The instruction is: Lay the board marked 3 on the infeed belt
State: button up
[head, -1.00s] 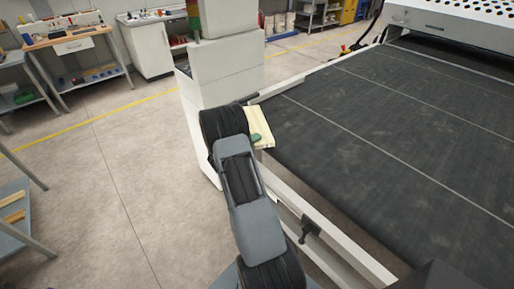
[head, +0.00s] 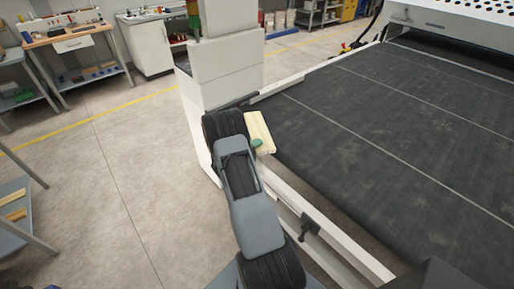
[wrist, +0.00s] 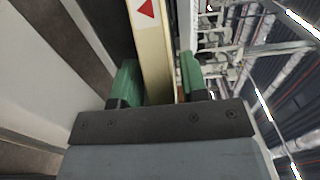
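A pale wooden board (head: 259,127) is held at the end of my arm in the head view, beside the left edge of the dark infeed belt (head: 400,130). In the wrist view the board (wrist: 153,50) stands between the two green finger pads of my gripper (wrist: 161,83), and the fingers are closed on it. A red triangle shows on its face; no number can be read. One green pad of my gripper (head: 257,144) shows in the head view. The board is tilted and appears above the rail, not lying on the belt.
A white side rail (head: 325,242) with a dark clamp (head: 310,226) runs along the belt's near edge. A pale machine housing (head: 225,75) stands behind my gripper. The belt is bare. A shelf with wooden pieces (head: 14,205) is at the left edge.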

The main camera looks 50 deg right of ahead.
jog(key=shift+o, duration=0.7)
jog(key=shift+r, duration=0.1)
